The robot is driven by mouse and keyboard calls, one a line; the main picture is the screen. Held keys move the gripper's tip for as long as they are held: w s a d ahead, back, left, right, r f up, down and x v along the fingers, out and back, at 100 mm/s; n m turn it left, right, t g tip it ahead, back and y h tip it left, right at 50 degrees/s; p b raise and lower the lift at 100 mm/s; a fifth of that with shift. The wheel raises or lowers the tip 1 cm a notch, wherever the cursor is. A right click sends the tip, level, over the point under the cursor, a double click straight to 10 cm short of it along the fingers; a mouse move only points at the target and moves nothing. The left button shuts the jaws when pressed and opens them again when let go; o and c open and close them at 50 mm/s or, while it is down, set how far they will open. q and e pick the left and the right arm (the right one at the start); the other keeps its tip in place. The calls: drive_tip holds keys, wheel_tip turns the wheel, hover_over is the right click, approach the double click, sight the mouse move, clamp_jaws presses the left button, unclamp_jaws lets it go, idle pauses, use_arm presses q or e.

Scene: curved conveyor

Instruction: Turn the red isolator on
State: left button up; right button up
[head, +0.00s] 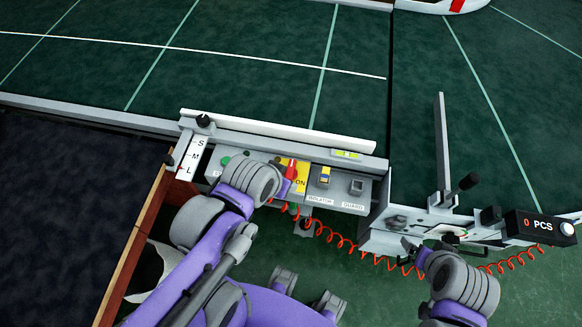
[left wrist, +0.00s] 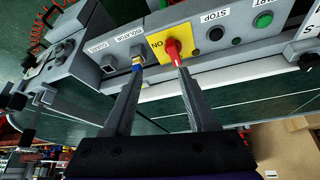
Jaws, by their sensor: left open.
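The red isolator (head: 291,169) is a red handle on a yellow plate (head: 300,182) marked ON, on the grey control panel. In the left wrist view the red handle (left wrist: 173,49) appears upside down, in front of the yellow plate (left wrist: 157,42). My left gripper (left wrist: 157,70) is open, its right-hand fingertip in line with the red handle; contact cannot be told. Its other fingertip is in front of a blue-and-yellow switch (left wrist: 137,64). In the head view my left wrist hides part of the panel. My right gripper (head: 414,248) is near the red coiled cable, its jaws unclear.
Beside the handle are the blue-and-yellow switch (head: 325,175) over an ISOLATOR label and a black GUARD switch (head: 356,187). A green START button (left wrist: 263,19) and dark STOP button (left wrist: 214,33) are close. A red coiled cable (head: 345,243) hangs below. A counter (head: 540,226) stands right.

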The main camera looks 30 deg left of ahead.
use_arm(q)
drive_tip(key=n+g+b, duration=0.3)
drive_tip(key=g, duration=0.2)
hover_over(291, 169)
wheel_tip(291, 169, down, 3)
wheel_tip(291, 169, down, 11)
drive_tip(key=shift+r+b, duration=0.1)
drive_tip(key=shift+b, duration=0.75)
clamp_jaws()
